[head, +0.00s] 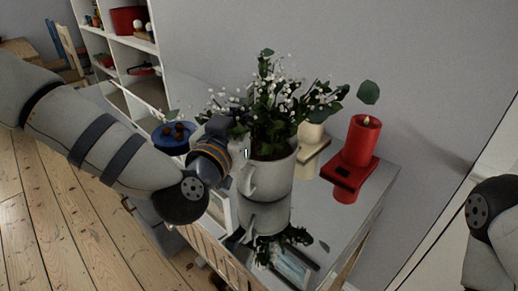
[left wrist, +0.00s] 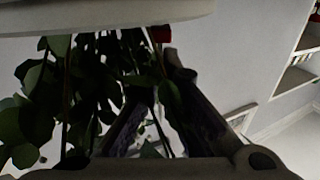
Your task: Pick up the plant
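The plant (head: 270,118), dark green leaves with small white flowers, stands in a white mug (head: 270,176) with its handle toward me. The mug is upright on a glossy table. My left gripper (head: 240,125) reaches in from the left at the mug's rim, with its fingers partly hidden by leaves. In the left wrist view my two fingers (left wrist: 158,80) are apart, with stems and leaves (left wrist: 85,85) around and between them. I cannot tell whether they touch the plant. My right gripper is out of view; only part of that arm shows at the right edge.
A red candle (head: 362,140) on a red holder and a pale candle (head: 311,138) stand right of and behind the mug. A blue bowl (head: 172,146) with brown round things is at the left. The table (head: 330,215) reflects the mug. White shelves (head: 135,45) stand behind.

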